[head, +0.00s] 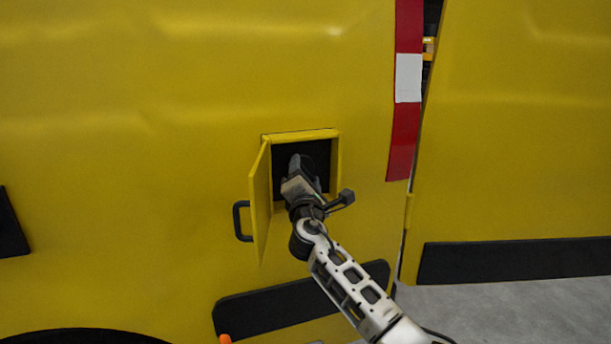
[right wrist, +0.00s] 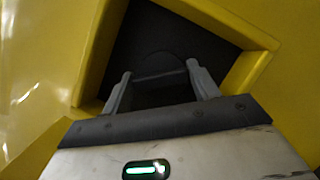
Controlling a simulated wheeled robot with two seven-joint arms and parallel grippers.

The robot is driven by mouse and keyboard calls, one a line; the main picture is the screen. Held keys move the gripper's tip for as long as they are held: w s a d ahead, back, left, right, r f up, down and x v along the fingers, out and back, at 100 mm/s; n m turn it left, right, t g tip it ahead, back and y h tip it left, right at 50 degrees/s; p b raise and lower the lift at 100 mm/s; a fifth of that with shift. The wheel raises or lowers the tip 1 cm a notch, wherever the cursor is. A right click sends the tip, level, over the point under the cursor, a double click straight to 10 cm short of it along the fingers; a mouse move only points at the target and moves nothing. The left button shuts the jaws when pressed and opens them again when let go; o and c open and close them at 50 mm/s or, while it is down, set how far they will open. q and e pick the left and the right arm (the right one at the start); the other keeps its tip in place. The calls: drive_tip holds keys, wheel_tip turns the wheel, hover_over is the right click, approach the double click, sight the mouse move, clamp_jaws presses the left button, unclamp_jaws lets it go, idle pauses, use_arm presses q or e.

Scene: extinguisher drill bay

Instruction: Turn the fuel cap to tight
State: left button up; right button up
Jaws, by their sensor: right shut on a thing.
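The fuel cap (right wrist: 160,64) is a dark round shape with a raised grip bar, set in a dark recess in the right wrist view. My right gripper (right wrist: 160,77) has one grey finger on each side of the bar and is shut on the cap. In the head view my right gripper (head: 303,163) reaches into the recess and hides the cap. I see no mark that tells how far the cap is turned. My left gripper is not in view.
The yellow fuel door (head: 260,200) stands open on the left of the recess, with a black handle (head: 239,221). The yellow frame (head: 334,165) closely surrounds my gripper. The yellow vehicle side (head: 150,120) fills most of the view; grey floor (head: 510,315) shows at lower right.

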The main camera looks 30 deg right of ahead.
use_arm(q)
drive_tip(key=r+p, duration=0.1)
drive_tip(key=p, duration=0.1)
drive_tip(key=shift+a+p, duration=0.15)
drive_tip(key=shift+p, duration=0.15)
use_arm(e)
drive_tip(key=m+g, duration=0.1)
drive_tip(key=m, duration=0.3)
drive_tip(key=m+g, duration=0.2)
drive_tip(key=m, duration=0.1)
drive_tip(key=shift+m, duration=0.4)
drive_tip(key=shift+y, duration=0.3)
drive_tip(key=o, duration=1)
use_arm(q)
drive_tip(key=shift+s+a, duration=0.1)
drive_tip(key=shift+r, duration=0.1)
use_arm(e)
drive_tip(key=shift+s+a, duration=0.1)
